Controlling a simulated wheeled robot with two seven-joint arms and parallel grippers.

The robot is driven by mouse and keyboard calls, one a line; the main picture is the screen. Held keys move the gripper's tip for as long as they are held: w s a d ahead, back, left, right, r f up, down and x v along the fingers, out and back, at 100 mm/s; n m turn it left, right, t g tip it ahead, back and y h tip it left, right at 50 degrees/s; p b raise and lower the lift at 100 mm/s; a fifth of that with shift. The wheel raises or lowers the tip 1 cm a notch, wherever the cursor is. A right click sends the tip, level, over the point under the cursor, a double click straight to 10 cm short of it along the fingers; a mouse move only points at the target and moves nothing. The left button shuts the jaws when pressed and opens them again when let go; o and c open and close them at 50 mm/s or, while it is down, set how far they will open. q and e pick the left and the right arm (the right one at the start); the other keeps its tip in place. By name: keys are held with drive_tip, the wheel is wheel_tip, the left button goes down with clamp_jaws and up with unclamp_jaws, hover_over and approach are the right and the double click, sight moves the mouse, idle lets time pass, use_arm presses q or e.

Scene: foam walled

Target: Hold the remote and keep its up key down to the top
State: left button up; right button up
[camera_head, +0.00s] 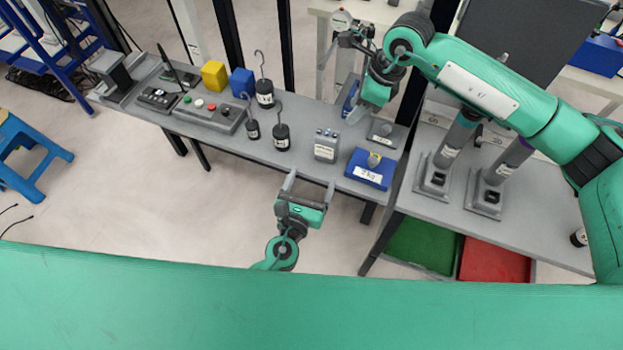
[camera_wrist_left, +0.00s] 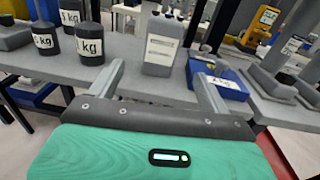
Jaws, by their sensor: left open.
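A small grey box with a white label and small keys on top, which looks like the remote (camera_head: 325,146), stands upright on the grey bench. In the left wrist view the remote (camera_wrist_left: 160,48) stands ahead, between the lines of my two fingers. My left gripper (camera_head: 309,187) is open and empty at the bench's front edge, short of the remote and apart from it. My right gripper (camera_head: 362,112) hangs over the back right of the bench, beyond the remote. Its fingers are partly hidden, and I cannot tell how wide they stand.
A blue weight block (camera_head: 370,169) stands right of the remote, and black hooked weights (camera_head: 281,137) stand left. A button panel (camera_head: 209,112) lies farther left. Two tube stands (camera_head: 490,192) are on the right bench (camera_head: 540,232). Floor is clear before the bench.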

sight(329, 138)
use_arm(q)
drive_tip(key=x, duration=0.9)
drive_tip(key=r+x, duration=0.1)
drive_tip(key=x, duration=0.4)
drive_tip(key=shift+s, duration=0.1)
drive_tip(key=c, duration=1.1)
drive_tip(key=shift+c, duration=0.2)
use_arm(e)
clamp_jaws()
idle(0.4)
